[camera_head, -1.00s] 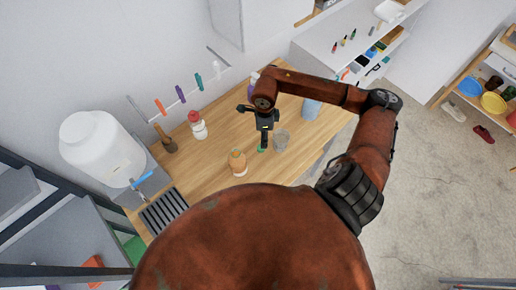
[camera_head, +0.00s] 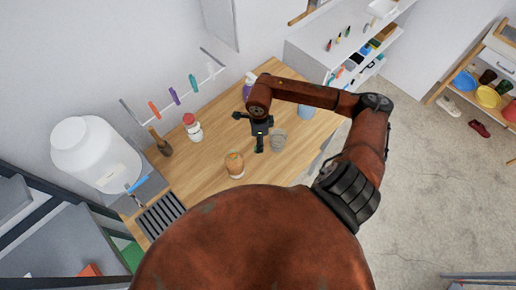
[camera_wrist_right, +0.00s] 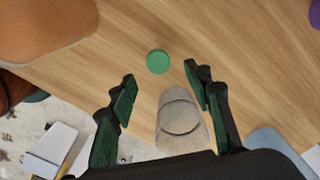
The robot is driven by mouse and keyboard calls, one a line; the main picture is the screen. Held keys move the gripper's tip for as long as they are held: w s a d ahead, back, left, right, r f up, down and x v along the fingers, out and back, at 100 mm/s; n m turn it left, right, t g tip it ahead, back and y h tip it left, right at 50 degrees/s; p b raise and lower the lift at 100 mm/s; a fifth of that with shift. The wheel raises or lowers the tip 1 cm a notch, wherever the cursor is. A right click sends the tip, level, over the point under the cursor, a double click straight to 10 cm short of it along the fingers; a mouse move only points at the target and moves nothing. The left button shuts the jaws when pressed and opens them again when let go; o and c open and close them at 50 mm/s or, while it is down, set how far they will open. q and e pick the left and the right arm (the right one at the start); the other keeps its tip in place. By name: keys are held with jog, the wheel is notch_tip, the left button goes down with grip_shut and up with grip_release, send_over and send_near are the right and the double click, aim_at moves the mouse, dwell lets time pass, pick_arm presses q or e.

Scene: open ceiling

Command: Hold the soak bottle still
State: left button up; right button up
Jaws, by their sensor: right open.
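I cannot tell for sure which container is the soak bottle. A grey see-through container (camera_head: 278,141) stands on the wooden table just right of my right gripper (camera_head: 260,147). In the wrist view the grey container (camera_wrist_right: 182,122) shows low between the open fingers of the right gripper (camera_wrist_right: 162,77), with no clear contact. A green disc (camera_wrist_right: 158,62) lies on the table beyond the fingertips; the gripper hides it in the head view. A white bottle with a red cap (camera_head: 193,128) and an orange-brown jar (camera_head: 234,165) stand to the left. My left gripper is out of view.
A large white tank (camera_head: 95,150) stands at the table's left end beside a dark drain grate (camera_head: 160,214). A blue container (camera_head: 306,110) is at the right of the wooden table (camera_head: 212,178). Coloured clips (camera_head: 174,96) hang on a wall rail.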

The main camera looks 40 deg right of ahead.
jog(key=shift+a+f+p, duration=0.15)
jog(key=shift+f+p, duration=0.2)
jog(key=shift+f, duration=0.95)
jog(key=shift+a+f+p, duration=0.1)
jog(key=shift+f+p, duration=0.2)
jog(key=shift+f, duration=1)
jog(key=c, duration=0.8)
